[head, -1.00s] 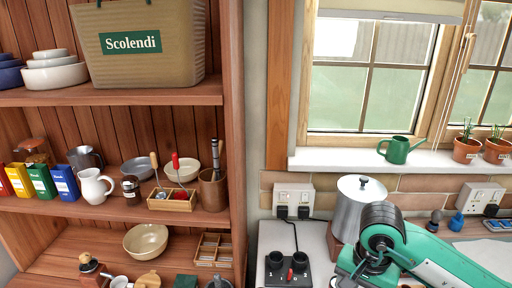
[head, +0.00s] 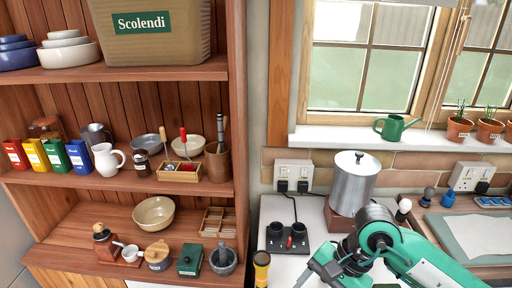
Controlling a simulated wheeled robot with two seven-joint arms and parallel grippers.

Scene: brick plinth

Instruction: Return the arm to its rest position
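My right arm (head: 432,262), green with dark joints, comes in from the lower right. It bends at a dark joint in front of a metal canister and runs down to the bottom edge. I cannot make out the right gripper's fingertips, which seem to lie below the picture. My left arm and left gripper are not in view.
The metal canister (head: 353,181) stands on a brown block behind my arm. A black socket block (head: 287,239) and a yellow-black torch (head: 261,267) are left of it. Left shelves (head: 120,74) hold bowls, a jug and a mortar (head: 223,259). A watering can (head: 396,127) stands on the windowsill.

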